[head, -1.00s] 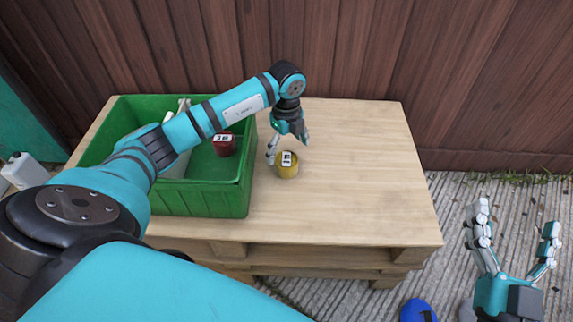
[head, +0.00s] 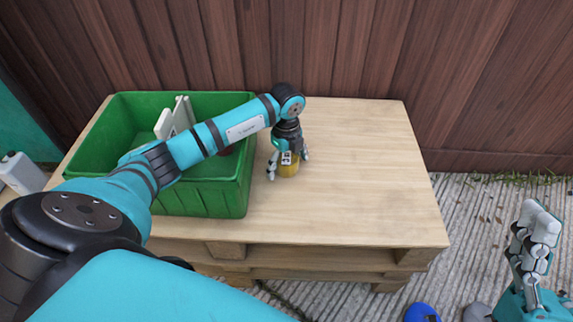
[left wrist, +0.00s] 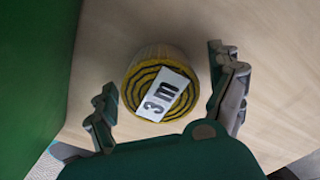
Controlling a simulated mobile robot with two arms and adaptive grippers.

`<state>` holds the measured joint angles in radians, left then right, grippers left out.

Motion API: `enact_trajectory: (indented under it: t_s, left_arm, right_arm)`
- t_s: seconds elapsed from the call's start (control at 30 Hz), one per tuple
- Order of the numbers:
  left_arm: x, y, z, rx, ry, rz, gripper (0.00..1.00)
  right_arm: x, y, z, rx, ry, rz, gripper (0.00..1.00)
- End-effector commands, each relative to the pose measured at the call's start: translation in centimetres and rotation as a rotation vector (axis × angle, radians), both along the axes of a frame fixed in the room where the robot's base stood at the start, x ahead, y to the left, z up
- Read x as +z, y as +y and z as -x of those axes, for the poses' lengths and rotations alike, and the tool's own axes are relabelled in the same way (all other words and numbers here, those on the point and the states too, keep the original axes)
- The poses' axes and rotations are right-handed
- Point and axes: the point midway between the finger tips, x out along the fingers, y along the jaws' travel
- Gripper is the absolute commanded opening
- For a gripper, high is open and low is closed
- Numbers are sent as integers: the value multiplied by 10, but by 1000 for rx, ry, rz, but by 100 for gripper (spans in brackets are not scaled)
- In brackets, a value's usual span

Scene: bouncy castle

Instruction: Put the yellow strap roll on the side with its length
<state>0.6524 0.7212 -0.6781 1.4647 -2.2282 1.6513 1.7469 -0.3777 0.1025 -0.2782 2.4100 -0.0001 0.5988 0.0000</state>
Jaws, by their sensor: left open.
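The yellow strap roll (head: 290,170) stands on the wooden pallet table (head: 360,180), just right of the green crate (head: 200,200). In the left wrist view the roll (left wrist: 133,78) shows yellow and black coils with a white "3 m" label on its upper face. My left gripper (head: 288,165) is open above the roll, with a finger on either side. In the wrist view gaps show between the fingers and the roll. My right gripper (head: 535,235) is at the far right, off the table, its fingers overlapping in the picture.
The green crate holds white items (head: 175,118) and a dark red roll (head: 228,150), mostly hidden behind my left arm. The table is bare to the right. A wooden wall (head: 350,50) stands behind. A white bottle (head: 22,172) is at the left.

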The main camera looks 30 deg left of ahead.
Motion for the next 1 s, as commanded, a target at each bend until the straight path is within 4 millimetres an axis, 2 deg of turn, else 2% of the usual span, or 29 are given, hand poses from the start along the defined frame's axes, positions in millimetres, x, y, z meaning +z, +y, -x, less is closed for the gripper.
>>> enact_trajectory:
  t_s: [0.17, 0.67, 0.77, 0.8, 1.0]
  left_arm:
    - [0, 0, 0, 0, 0, 0, 92]
    - [0, 0, 0, 0, -1, 0, 27]
    - [1, 0, 0, 0, -1, 0, 25]
    - [1, 0, 0, 0, -2, 0, 20]
    - [2, 0, -1, 0, -2, 0, 20]
  right_arm:
    - [0, 0, 0, 0, 0, 0, 88]
    - [0, 0, 0, 0, 1, 0, 88]
    - [0, 0, 0, 0, 1, 0, 88]
    - [0, 0, 0, 0, 1, 0, 88]
    - [1, 0, 0, 0, 2, 1, 88]
